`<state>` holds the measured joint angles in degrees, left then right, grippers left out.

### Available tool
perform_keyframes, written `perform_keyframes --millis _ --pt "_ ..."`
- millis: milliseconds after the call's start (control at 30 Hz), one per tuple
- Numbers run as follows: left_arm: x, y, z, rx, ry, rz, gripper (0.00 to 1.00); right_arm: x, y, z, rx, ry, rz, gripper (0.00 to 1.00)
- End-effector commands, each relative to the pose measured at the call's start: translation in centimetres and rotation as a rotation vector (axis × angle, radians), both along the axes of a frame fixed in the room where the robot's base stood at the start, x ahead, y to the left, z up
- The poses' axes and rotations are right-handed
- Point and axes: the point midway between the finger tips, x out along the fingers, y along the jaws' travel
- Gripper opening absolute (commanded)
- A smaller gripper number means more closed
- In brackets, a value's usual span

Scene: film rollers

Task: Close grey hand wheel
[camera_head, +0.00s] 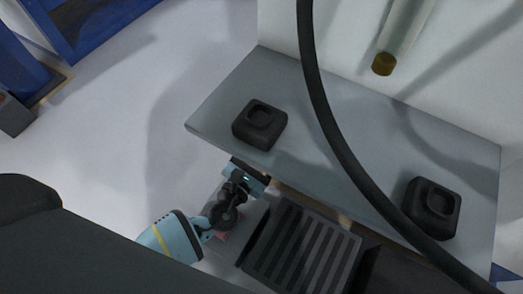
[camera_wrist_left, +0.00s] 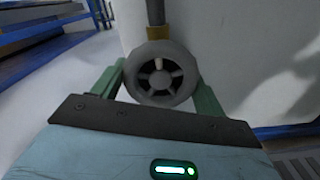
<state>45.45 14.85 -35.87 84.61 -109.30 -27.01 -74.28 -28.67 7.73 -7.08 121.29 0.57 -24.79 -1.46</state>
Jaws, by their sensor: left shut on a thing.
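The grey hand wheel (camera_wrist_left: 161,74) shows in the left wrist view as a round spoked wheel facing the camera, below a brass-coloured collar and a thin pipe. Its spokes and dark gaps are visible. The green fingers of my left gripper (camera_head: 249,178) stand on either side of its rim, shut on it. In the head view this gripper is low beside the front edge of the grey shelf (camera_head: 340,135). I cannot see the wheel in the head view. My right gripper is in neither view.
Two black blocks with recesses sit on the shelf, one left (camera_head: 260,125) and one right (camera_head: 432,208). A black cable (camera_head: 327,110) crosses in front. A brown-ended pipe (camera_head: 384,64) hangs above. Blue structures stand upper left. The pale floor (camera_head: 150,110) is open at left.

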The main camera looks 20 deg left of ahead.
Motion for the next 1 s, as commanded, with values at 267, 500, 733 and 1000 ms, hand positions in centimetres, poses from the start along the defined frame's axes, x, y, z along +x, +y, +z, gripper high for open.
perform_keyframes --millis 267,500,733,1000 --pt "0.0 0.08 0.03 0.013 -0.004 0.002 0.5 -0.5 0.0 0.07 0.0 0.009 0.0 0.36" --pt "0.0 0.07 0.02 0.013 -0.004 0.002 0.82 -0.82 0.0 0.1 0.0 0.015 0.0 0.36" --pt "-0.01 0.02 0.0 0.011 -0.002 0.001 0.94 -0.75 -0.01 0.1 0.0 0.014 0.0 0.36" --pt "-0.91 0.17 -0.05 0.011 0.0 0.0 0.94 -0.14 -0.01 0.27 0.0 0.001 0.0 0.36"
